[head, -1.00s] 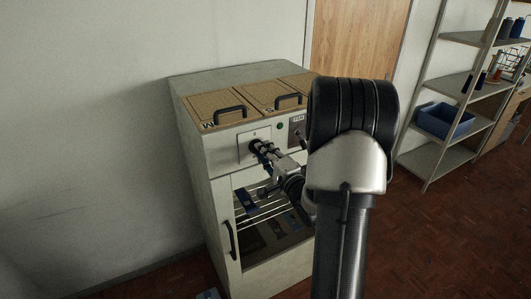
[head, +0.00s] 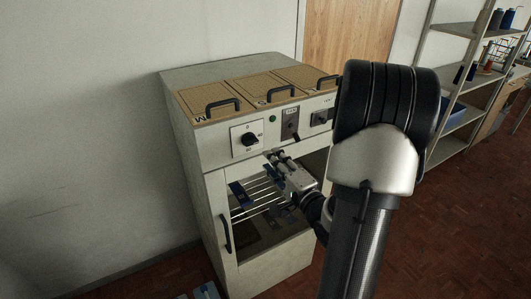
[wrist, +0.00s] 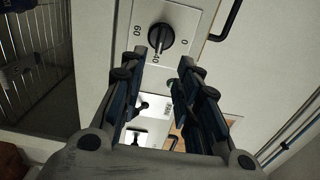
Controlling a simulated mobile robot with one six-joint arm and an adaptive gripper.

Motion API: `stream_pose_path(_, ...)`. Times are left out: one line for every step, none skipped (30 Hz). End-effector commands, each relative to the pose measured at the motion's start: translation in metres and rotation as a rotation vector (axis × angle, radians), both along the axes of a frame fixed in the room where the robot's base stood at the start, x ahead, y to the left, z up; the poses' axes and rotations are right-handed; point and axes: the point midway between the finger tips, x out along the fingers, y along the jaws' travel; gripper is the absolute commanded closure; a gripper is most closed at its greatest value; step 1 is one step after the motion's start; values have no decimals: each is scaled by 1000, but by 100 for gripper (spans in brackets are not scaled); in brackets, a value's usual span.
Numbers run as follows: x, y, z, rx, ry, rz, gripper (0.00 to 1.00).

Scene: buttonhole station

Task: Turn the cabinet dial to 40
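The cabinet dial is a black knob (head: 249,139) on a pale plate at the left of the cabinet front (head: 205,150). It also shows at the top of the wrist view (wrist: 161,38), with 60, 40 and 0 printed around it. In the wrist view its pointer seems to face the 40 mark, though the exact angle is hard to tell. My gripper (head: 273,156) is below and right of the dial in the head view, apart from it. In the wrist view my gripper (wrist: 158,72) has its fingers spread, with nothing between them.
Right of the dial are a green light (head: 273,119), a switch panel (head: 290,122) and another black knob (head: 320,118). Handled lids (head: 222,104) top the cabinet. Below, a wire rack (head: 255,198) shows inside. Shelving (head: 450,95) stands at the right.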

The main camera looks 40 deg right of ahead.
Motion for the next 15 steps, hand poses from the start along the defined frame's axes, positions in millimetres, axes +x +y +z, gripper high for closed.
stream_pose_path(-9,0,0,0,2,-4,70)
stream_pose_path(-12,1,0,0,2,-4,70)
stream_pose_path(-16,2,0,0,2,-3,70)
stream_pose_path(-19,4,0,1,1,-2,70)
stream_pose_path(-21,4,0,1,1,-2,70)
stream_pose_path(-23,5,0,0,0,-2,70)
stream_pose_path(-24,5,0,0,0,-2,70)
stream_pose_path(-25,5,0,0,0,-1,70)
stream_pose_path(-25,6,0,0,0,0,70)
stream_pose_path(-25,6,0,0,0,0,70)
stream_pose_path(-25,6,0,0,0,1,70)
stream_pose_path(-25,6,0,0,0,1,70)
stream_pose_path(-25,6,0,0,0,1,70)
stream_pose_path(-25,6,0,0,0,1,70)
stream_pose_path(-25,6,0,0,0,1,70)
